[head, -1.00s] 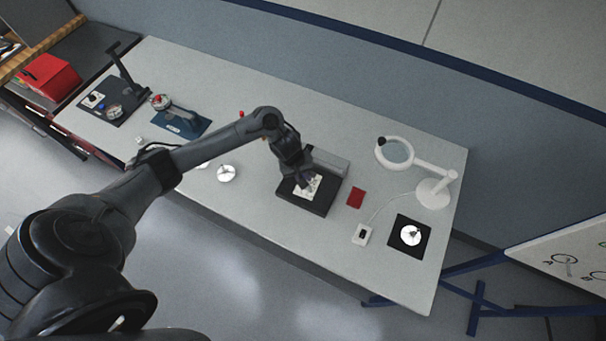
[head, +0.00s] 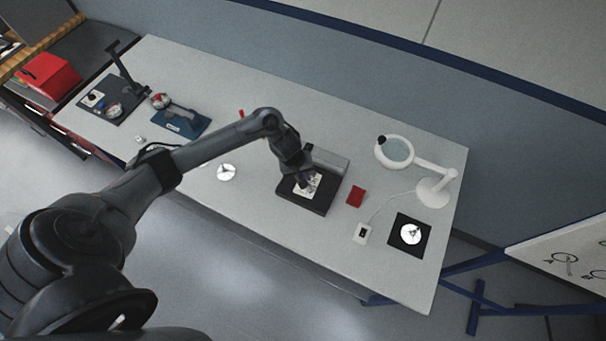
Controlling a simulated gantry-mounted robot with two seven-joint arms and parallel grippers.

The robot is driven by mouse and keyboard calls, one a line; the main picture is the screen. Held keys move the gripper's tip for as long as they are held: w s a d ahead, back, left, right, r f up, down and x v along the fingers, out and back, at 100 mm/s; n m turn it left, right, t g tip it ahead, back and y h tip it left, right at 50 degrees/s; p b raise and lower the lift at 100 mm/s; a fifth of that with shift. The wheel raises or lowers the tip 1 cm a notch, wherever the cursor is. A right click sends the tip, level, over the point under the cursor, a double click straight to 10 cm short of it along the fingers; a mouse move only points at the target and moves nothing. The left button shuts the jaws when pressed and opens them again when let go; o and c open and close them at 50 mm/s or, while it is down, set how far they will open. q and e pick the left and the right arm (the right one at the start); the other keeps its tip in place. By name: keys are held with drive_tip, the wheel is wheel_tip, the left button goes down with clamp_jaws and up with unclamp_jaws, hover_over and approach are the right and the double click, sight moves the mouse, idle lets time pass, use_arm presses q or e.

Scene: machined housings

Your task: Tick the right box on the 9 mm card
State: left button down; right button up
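My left gripper (head: 304,180) comes down over a black shallow tray (head: 318,207) near the middle of the bench. A small white card or part with dark marks (head: 311,188) lies in the tray under the gripper, partly hidden by it. I cannot read any card label or make out tick boxes at this size. The fingertips are too small and dark to tell whether they are open, shut or holding a pen, or whether they touch the white surface. My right gripper is not in view.
Right of the tray are a red block (head: 356,197), a small white device (head: 362,233), a white magnifier lamp (head: 436,191) and a round part on a black mat (head: 397,243). A white disc (head: 226,172) lies left.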

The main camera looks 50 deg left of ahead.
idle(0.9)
use_arm(q)
drive_tip(key=shift+f+p, duration=0.1)
drive_tip(key=shift+p, duration=0.45)
idle(0.5)
drive_tip(key=shift+s, duration=0.1)
idle(0.5)
wheel_tip(320, 180, up, 3)
drive_tip(key=p, duration=0.4)
wheel_tip(320, 180, up, 4)
drive_tip(key=p, duration=0.6)
idle(1.0)
